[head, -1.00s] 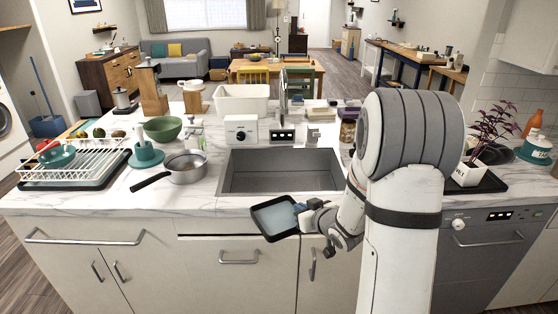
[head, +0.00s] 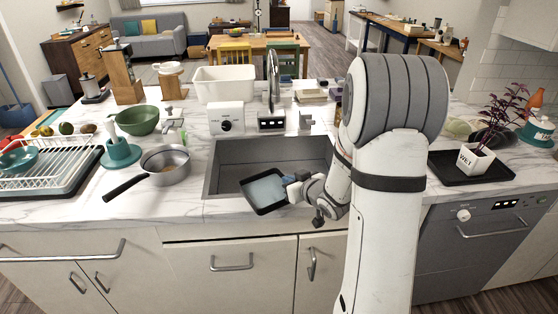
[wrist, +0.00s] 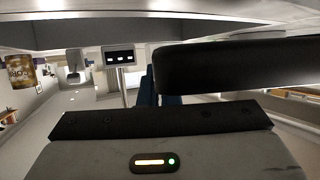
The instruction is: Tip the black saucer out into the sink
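The black saucer (head: 248,201) is square with a dark rim, and a pale blue, watery-looking layer covers its inside. My gripper (head: 291,186) is shut on its right edge. The saucer shows over the front part of the grey sink (head: 222,165) and overlaps its front edge in the head view. It looks roughly level there; its exact height above the sink is hard to tell. In the wrist view the saucer (wrist: 235,66) is a dark band seen edge-on, with my blue gripper fingers (wrist: 160,97) at it.
A tap (head: 273,80) stands behind the sink. A saucepan (head: 166,163) sits on the counter to the left, its handle toward the front. A dish rack (head: 50,160) is farther left. A potted plant (head: 477,160) on a black tray is at the right.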

